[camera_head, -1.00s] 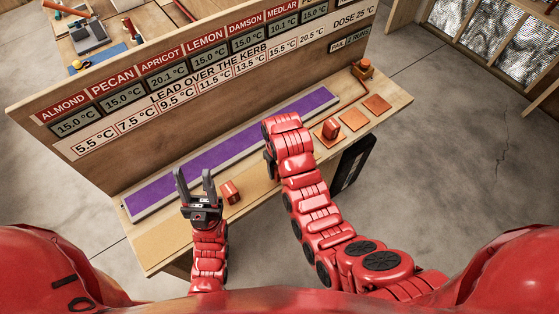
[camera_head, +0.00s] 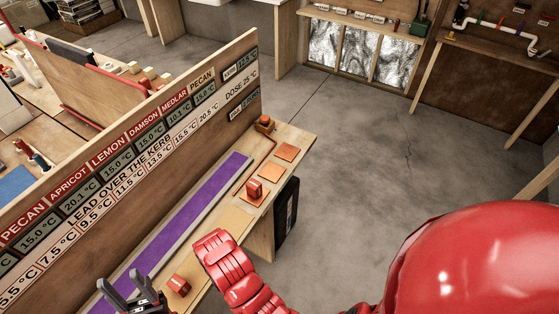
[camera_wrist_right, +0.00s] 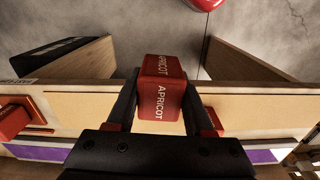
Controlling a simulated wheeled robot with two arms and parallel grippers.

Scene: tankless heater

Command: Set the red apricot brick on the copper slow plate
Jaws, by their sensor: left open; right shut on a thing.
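The red apricot brick (camera_wrist_right: 160,103) is between the fingers of my right gripper (camera_wrist_right: 161,88), which is shut on it; its label reads APRICOT. In the head view my right forearm hides that gripper and brick. Three copper plates lie at the bench's right end: a far one (camera_head: 285,152), a middle one (camera_head: 270,172) and a near one mostly under another red brick (camera_head: 254,188). I cannot read which is the slow plate. My left gripper (camera_head: 134,290) is open and empty, left of a further red brick (camera_head: 179,285).
A purple strip (camera_head: 197,205) runs along the bench beneath a labelled wooden board (camera_head: 150,165). A red-topped button box (camera_head: 264,123) stands at the bench's far end. A black panel (camera_head: 287,212) is beside the bench. The grey floor (camera_head: 360,160) to the right is open.

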